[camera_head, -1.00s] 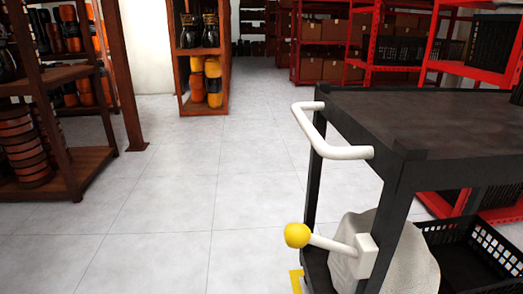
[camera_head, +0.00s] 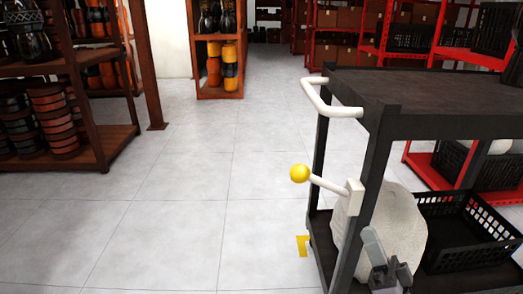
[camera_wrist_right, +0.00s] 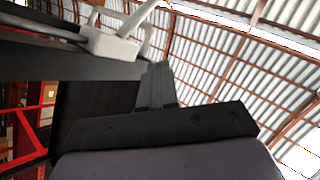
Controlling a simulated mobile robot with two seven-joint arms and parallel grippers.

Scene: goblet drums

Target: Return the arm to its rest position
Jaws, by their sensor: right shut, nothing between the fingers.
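My right gripper (camera_head: 388,275) shows at the bottom of the head view, in front of the cart's lower part and the pale rounded bundle. In the right wrist view its fingers (camera_wrist_right: 157,85) are together with nothing between them, pointing up past a dark cart beam and a white bracket (camera_wrist_right: 110,43). It holds nothing. In the head view, a white lever with a yellow ball (camera_head: 299,173) sticks out left from the cart's near post. My left gripper is out of view.
The dark cart (camera_head: 400,92) with a white handle (camera_head: 330,103) stands close on the right. A pale bundle (camera_head: 405,225) and a black crate (camera_head: 468,255) are low on it. Drum shelves (camera_head: 70,65) stand left, red racks (camera_head: 430,45) behind. Grey floor (camera_head: 170,215) is clear.

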